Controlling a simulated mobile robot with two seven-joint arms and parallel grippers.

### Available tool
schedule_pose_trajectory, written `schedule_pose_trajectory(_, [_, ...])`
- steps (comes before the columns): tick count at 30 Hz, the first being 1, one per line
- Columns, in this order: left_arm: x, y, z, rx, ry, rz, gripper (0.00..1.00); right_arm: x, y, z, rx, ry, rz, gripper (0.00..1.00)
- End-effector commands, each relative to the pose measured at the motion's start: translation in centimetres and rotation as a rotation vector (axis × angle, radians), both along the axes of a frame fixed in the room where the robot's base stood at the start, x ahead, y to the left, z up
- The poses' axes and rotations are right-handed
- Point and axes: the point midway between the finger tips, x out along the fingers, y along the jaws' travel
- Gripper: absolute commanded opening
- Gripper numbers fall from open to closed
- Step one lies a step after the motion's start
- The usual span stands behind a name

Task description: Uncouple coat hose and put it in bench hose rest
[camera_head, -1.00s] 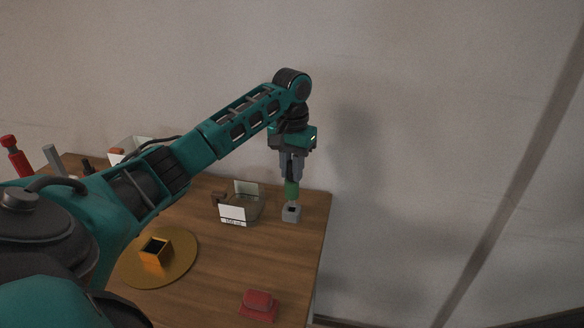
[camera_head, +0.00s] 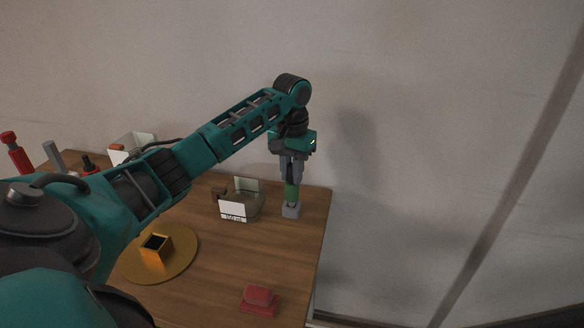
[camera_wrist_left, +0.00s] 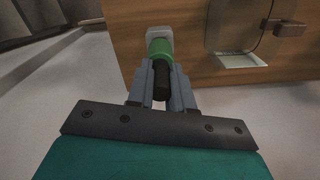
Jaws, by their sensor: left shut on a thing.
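My left gripper (camera_head: 291,179) is shut on a hose end, which has a green body (camera_head: 291,193) and a black upper part. The hose end points down, roughly upright, at a small grey block (camera_head: 290,212) near the right edge of the bench. Its lower tip meets the block's top and appears to be in the opening; how deep is hidden. In the left wrist view, the black part (camera_wrist_left: 161,84) is between the fingers (camera_wrist_left: 163,88), with the green body (camera_wrist_left: 160,52) beyond it and the grey block (camera_wrist_left: 158,33) at its end. My right gripper is not in view.
A clear vessel with white label plates (camera_head: 233,211) stands just left of the grey block. A yellow square socket (camera_head: 156,247) sits on a round yellow plate (camera_head: 187,262). A red block (camera_head: 259,298) is at the bench's front right. Bare wood (camera_head: 225,275) lies between.

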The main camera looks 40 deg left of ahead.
Motion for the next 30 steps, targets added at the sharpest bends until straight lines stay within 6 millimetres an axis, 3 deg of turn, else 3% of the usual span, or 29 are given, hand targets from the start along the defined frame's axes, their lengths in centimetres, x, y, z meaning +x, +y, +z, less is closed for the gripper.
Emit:
schedule_pose_trajectory(17, [0.0,0.0,-1.8,-0.001,0.0,0.0,0.0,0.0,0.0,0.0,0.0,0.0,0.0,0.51])
schedule_pose_trajectory(18, [0.0,0.0,-1.8,-0.001,0.0,0.0,0.22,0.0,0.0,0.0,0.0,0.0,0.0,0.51])
schedule_pose_trajectory(27, [0.0,0.0,-1.7,-0.001,0.0,0.0,0.5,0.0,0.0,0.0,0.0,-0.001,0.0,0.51])
schedule_pose_trajectory(30, [0.0,0.0,-1.7,0.0,0.0,0.0,0.51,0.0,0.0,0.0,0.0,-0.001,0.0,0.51])
